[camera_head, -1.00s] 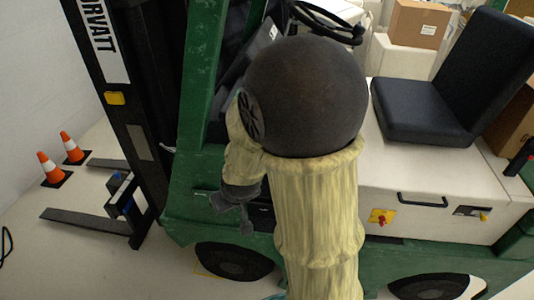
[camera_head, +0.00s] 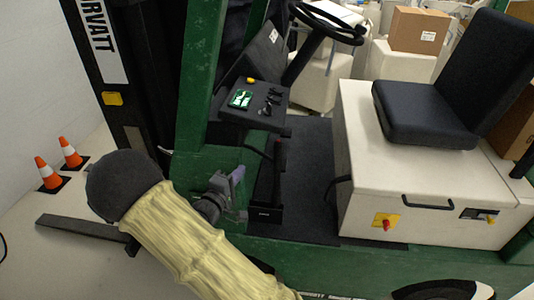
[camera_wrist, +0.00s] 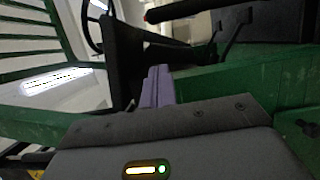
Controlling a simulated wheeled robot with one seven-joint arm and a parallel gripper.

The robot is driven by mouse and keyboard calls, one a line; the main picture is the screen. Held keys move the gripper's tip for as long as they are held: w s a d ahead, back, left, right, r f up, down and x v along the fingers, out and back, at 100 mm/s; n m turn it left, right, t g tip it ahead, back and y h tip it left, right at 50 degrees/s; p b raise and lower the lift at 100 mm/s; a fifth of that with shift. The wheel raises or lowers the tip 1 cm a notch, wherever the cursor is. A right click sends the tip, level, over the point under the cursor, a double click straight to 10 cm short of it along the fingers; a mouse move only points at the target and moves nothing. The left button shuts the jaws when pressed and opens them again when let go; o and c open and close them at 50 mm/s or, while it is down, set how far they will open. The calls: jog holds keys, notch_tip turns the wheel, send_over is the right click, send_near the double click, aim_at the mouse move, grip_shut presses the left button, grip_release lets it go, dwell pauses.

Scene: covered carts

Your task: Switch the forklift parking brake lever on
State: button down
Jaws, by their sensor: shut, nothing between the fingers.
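The forklift's parking brake lever appears to be the dark upright handle (camera_head: 279,158) on the cab floor, rising from a black base (camera_head: 265,214) with a small white label. My gripper (camera_head: 238,177) is shut and empty, just left of that base at the green frame's edge. A gap to the handle shows; I cannot tell whether the fingers touch the base. In the wrist view my closed purple-grey fingers (camera_wrist: 158,88) point toward the cab. A dark bar with a red tip (camera_wrist: 175,11) lies beyond them; I cannot tell if it is the lever.
The dashboard (camera_head: 250,102) and steering wheel (camera_head: 325,25) are above the lever. The black seat (camera_head: 425,112) sits on a white housing (camera_head: 365,195) at the right. A green post (camera_head: 200,75) stands left of the opening. Two orange cones (camera_head: 70,152) stand far left.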

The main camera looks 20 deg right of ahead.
jog(key=s+d+p+x, duration=0.1)
jog(key=s+p+x, duration=0.1)
jog(key=x, duration=1.1)
jog(key=shift+d+p, duration=0.3)
jog(key=shift+p, duration=0.1)
jog(key=shift+d, duration=0.15)
